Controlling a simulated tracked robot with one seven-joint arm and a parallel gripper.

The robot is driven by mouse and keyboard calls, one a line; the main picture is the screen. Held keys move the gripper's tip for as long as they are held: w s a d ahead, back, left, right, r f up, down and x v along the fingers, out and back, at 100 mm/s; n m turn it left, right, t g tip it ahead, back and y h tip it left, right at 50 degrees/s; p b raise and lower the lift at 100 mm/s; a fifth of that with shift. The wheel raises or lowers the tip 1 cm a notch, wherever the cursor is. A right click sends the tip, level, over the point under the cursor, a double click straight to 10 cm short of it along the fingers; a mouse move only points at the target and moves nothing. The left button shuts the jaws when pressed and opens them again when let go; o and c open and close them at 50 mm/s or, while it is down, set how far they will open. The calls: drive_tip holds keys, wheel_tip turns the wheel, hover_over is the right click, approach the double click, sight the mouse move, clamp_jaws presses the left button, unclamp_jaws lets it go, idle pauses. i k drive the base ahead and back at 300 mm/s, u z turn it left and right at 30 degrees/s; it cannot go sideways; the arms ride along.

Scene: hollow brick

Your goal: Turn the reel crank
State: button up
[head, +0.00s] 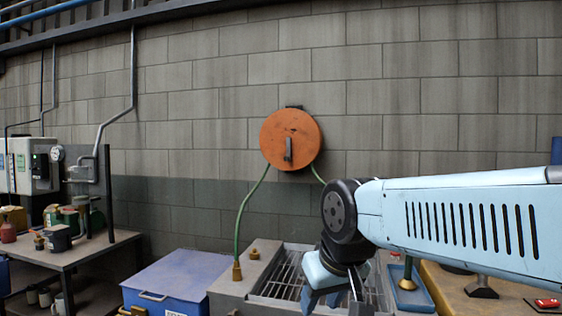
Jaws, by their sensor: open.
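An orange round reel (305,136) is mounted on the block wall in the middle of the head view. A grey crank handle (288,149) shows on its face, pointing roughly up and down. A green hose (243,212) hangs from the reel to a brass end near the grated bench. My gripper (343,296) is low in the view, below and to the right of the reel, pointing down and apart from the crank. It is open. Its fingertips are partly cut off by the lower edge, and I see nothing between them.
A grated bench (230,291) stands below the reel, under my gripper. A blue chest (178,276) stands left of it. A table (95,248) with cans and mugs is at the far left. The wall around the reel is clear.

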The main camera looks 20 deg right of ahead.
sight(287, 158)
drive_tip(key=u, duration=0.1)
drive_tip(key=i, duration=1)
drive_tip(key=z, duration=0.1)
